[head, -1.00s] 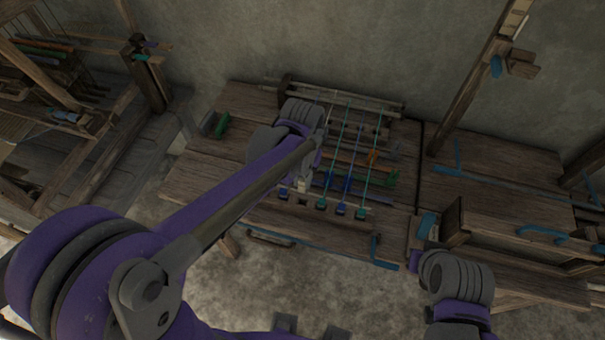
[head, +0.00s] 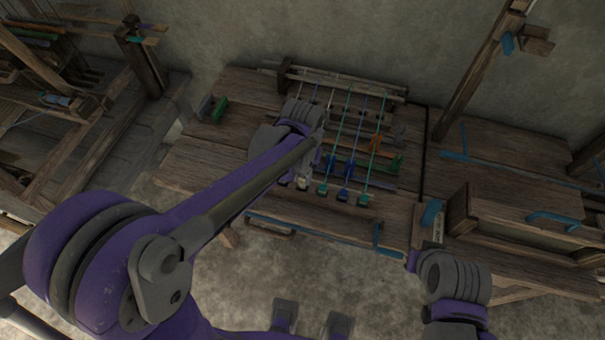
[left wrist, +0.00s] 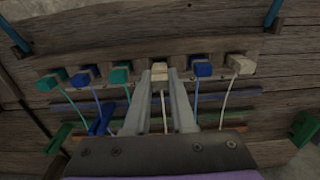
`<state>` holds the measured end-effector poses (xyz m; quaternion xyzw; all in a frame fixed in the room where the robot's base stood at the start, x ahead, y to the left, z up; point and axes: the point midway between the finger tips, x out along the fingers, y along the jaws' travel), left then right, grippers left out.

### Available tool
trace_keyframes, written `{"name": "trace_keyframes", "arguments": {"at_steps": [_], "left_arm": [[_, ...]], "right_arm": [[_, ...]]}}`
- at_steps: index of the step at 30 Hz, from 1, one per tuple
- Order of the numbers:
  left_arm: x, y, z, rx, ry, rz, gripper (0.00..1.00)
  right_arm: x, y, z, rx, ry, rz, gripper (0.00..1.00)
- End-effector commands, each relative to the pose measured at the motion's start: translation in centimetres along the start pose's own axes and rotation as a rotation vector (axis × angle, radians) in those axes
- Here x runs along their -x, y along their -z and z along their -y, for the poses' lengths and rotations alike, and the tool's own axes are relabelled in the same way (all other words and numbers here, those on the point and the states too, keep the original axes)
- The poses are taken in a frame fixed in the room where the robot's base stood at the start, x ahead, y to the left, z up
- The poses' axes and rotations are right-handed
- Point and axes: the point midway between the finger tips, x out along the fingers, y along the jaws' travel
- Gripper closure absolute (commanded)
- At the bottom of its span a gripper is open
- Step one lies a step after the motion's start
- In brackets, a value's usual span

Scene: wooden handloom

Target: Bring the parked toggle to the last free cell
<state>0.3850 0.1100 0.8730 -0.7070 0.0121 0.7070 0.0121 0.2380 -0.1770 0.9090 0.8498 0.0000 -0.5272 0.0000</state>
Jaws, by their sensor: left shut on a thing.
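My left gripper (head: 307,168) reaches down over the small loom frame on the table. In the left wrist view its two fingers (left wrist: 160,84) are shut on a cream toggle (left wrist: 160,71) with a pale cord. The toggle sits in line with a row of toggles at the wooden edge rail (left wrist: 140,60). To its left in that view are a teal toggle (left wrist: 120,75), a blue one (left wrist: 84,76) and another teal one (left wrist: 52,78). To its right are a blue toggle (left wrist: 202,67) and another cream one (left wrist: 240,64). I cannot tell whether the held toggle touches the rail.
A blue piece (left wrist: 101,121) stands among the cords. A wooden box (head: 510,225) with blue handles stands right, and a larger loom (head: 60,90) stands left. My right forearm (head: 455,278) is at the lower right.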

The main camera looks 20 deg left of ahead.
Motion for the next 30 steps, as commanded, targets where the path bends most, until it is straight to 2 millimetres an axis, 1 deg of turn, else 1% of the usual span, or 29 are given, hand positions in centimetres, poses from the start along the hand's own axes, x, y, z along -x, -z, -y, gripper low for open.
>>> {"name": "trace_keyframes", "arguments": {"at_steps": [1, 9, 19, 20, 24, 25, 30], "left_arm": [[-0.6, -0.1, 0.0, 0.000, 0.000, 0.001, 1.00], [-2.1, -0.1, 0.0, 0.000, 0.000, 0.001, 1.00], [-2.3, 0.0, 0.0, 0.000, 0.000, 0.000, 1.00], [-2.3, 0.0, 0.0, 0.000, 0.000, 0.000, 0.72], [-2.3, 0.0, 0.0, 0.000, 0.000, 0.000, 0.46], [-2.3, 0.0, 0.0, 0.000, 0.000, 0.000, 0.42], [-2.3, 0.0, 0.0, 0.000, 0.000, 0.000, 0.42]], "right_arm": [[-0.4, -0.3, 0.0, 0.000, 0.000, 0.002, 1.00], [-1.4, -1.2, 0.0, 0.000, 0.000, 0.008, 1.00], [-1.5, -1.3, 0.0, 0.000, 0.000, 0.009, 1.00], [-1.5, -1.3, 0.0, 0.000, 0.000, 0.009, 1.00], [-1.5, -1.3, 0.0, 0.000, 0.000, 0.009, 1.00], [-1.5, -1.3, 0.0, 0.000, 0.000, 0.009, 1.00], [-1.5, -1.3, 0.0, 0.000, 0.000, 0.009, 1.00]]}}
